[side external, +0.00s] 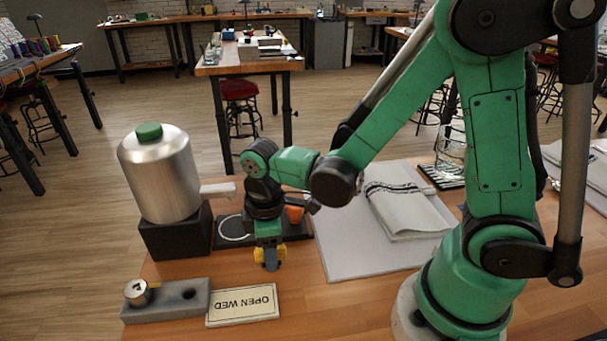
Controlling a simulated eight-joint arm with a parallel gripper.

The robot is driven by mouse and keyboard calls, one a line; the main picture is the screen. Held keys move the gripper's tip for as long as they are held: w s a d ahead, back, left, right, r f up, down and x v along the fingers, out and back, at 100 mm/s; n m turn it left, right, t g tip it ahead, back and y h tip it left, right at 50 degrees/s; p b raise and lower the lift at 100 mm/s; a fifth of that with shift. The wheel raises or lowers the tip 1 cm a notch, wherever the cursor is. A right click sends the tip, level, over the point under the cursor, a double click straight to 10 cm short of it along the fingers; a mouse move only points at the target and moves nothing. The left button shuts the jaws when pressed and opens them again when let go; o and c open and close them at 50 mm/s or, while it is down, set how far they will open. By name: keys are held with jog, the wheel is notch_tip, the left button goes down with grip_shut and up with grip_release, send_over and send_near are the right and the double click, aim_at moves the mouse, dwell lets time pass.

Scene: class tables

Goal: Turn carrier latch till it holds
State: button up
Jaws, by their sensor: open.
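A grey block (185,309) lies on the wooden table at the lower left. A short metal cylinder (138,292) with a small dark and brass-coloured part on top stands tilted at its left end, and a dark round hole shows at its right end. This may be the carrier and its latch; the latch is too small to make out for certain. My gripper (268,265) points down, open and empty, to the right of the block and above the table behind the sign. It appears apart from the block.
A metal tank (160,175) with a green cap sits on a black stand (176,238), its pale spout (218,189) near my wrist. A folded cloth (408,208) lies on a grey mat (345,247).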

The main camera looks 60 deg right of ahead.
grip_shut()
jog(key=shift+m, duration=0.4)
jog(key=m, duration=0.3)
jog(key=shift+m, duration=0.3)
jog(key=m, duration=0.4)
jog(key=shift+m, duration=0.3)
jog(key=m, duration=0.4)
jog(key=shift+m, duration=2.2)
